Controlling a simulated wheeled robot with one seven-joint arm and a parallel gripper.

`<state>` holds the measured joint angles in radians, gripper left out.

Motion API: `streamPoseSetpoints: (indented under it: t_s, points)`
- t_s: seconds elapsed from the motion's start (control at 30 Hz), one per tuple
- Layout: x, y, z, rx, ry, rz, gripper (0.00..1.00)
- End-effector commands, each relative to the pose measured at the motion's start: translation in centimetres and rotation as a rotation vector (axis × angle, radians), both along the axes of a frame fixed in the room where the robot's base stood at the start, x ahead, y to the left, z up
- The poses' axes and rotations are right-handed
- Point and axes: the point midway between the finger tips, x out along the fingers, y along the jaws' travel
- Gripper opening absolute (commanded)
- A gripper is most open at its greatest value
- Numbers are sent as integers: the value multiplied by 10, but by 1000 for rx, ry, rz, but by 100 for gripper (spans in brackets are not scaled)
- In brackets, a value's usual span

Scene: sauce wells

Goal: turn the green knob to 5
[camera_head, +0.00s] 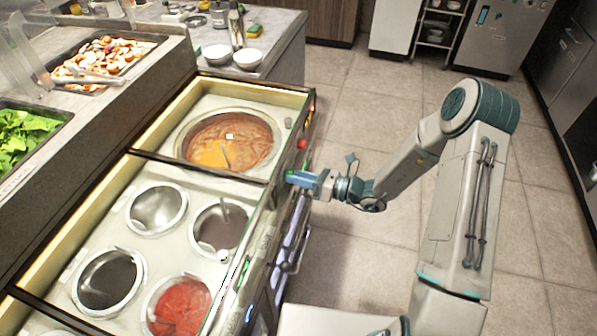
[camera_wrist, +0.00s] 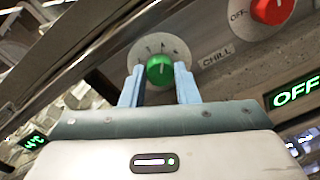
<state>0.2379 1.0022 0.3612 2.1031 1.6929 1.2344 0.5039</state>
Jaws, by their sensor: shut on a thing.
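The green knob (camera_wrist: 160,71) sits on a pale round dial plate (camera_wrist: 150,46) with dark marks, on the front panel of the sauce well counter. My gripper (camera_wrist: 160,86) has one blue finger on each side of the knob and is shut on it. A white line on the knob points roughly up in the wrist view; I cannot read the numbers on the dial. In the head view my gripper (camera_head: 292,178) reaches the counter's front from the right, and the green knob is mostly hidden there.
A red knob (camera_wrist: 272,10) marked OFF sits to the right, by a CHILL label (camera_wrist: 215,57) and a lit green OFF display (camera_wrist: 297,92). A green temperature display (camera_wrist: 35,141) is at lower left. The counter holds sauce wells (camera_head: 157,209). The tiled floor (camera_head: 350,130) is clear.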

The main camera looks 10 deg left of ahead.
Motion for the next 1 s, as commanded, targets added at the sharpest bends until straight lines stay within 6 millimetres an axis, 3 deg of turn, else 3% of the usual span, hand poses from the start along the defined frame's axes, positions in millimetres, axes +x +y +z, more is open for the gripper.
streamPoseSetpoints:
  t_s: [0.6,1.0]
  points:
    - [1,-1,2,75,539,-3,5]
    - [2,-1,0,98,709,-4,5]
